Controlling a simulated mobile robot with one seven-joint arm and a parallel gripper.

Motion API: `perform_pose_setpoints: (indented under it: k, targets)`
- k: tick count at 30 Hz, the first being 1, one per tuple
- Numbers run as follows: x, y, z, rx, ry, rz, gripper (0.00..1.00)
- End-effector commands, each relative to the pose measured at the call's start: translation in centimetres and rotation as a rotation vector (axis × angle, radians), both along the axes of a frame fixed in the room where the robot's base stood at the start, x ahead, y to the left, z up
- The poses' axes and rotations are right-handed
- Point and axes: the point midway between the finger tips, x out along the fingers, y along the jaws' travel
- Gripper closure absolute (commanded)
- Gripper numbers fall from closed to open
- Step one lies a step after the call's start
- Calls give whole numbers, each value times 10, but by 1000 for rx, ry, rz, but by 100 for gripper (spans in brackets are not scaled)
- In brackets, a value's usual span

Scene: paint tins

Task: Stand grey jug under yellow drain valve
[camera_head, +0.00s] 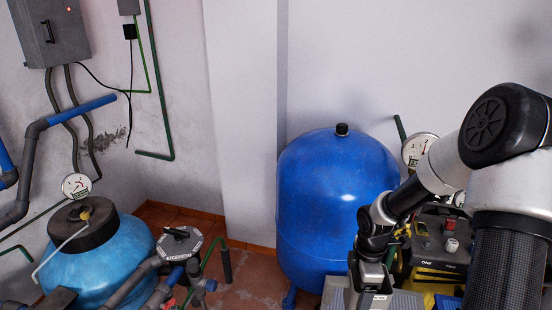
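My gripper (369,293) hangs low at the bottom edge, right of the middle, in front of the large dark blue tank. Its fingertips are not clear, so I cannot tell whether it is open or holds anything. I cannot make out a grey jug. A light grey flat surface (407,299) shows just right of the gripper, cut by the frame edge. A small yellowish fitting (86,214) sits on the black cap of the light blue tank at the left. I cannot tell whether it is the yellow drain valve.
The dark blue tank (335,200) stands in the middle by the wall. The light blue tank (85,262) and grey pipes (135,282) crowd the lower left. A yellow and black machine (440,250) stands behind my arm. Some tiled floor (250,280) is clear between the tanks.

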Motion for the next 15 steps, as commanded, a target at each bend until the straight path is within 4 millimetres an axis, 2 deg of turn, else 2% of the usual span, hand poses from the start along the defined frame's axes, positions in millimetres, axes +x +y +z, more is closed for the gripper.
perform_pose_setpoints:
  k: [1,6,12,15]
  targets:
    - [2,7,31,-2,-4,-128,48]
    - [3,30,90,-1,-5,-595,48]
    - [1,58,149,0,-3,-1083,48]
    - [0,68,168,1,-2,-1261,48]
